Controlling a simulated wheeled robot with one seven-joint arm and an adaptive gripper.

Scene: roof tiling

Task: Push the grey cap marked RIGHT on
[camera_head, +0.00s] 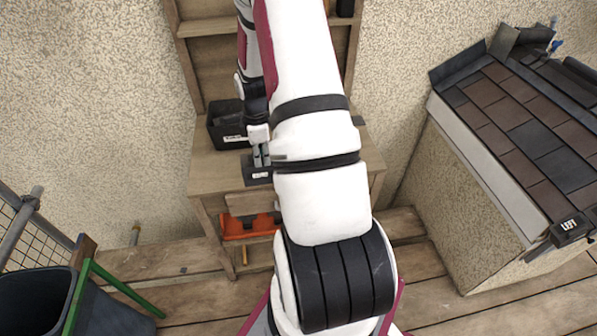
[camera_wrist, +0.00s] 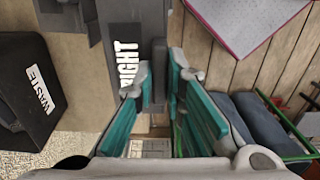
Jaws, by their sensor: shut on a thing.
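The grey cap marked RIGHT (camera_wrist: 124,62) lies below my gripper in the wrist view, its white lettering beside the left finger. It also shows in the head view as a dark block with a small white label (camera_head: 258,175) at the workbench's front. My gripper (camera_wrist: 160,85) is shut on an upright grey part of this cap, with teal fingers on both sides. In the head view my gripper (camera_head: 261,155) points down at the cap. Whether the cap touches the bench is unclear. The small tiled roof (camera_head: 530,130) stands at the right, apart from my gripper.
A cap marked LEFT (camera_head: 568,226) sits at the roof's near corner. A dark box marked WASTE (camera_wrist: 38,95) is beside the cap on the workbench (camera_head: 205,178). An orange item (camera_head: 246,226) is on the lower shelf. A dark bin (camera_head: 35,300) stands at lower left.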

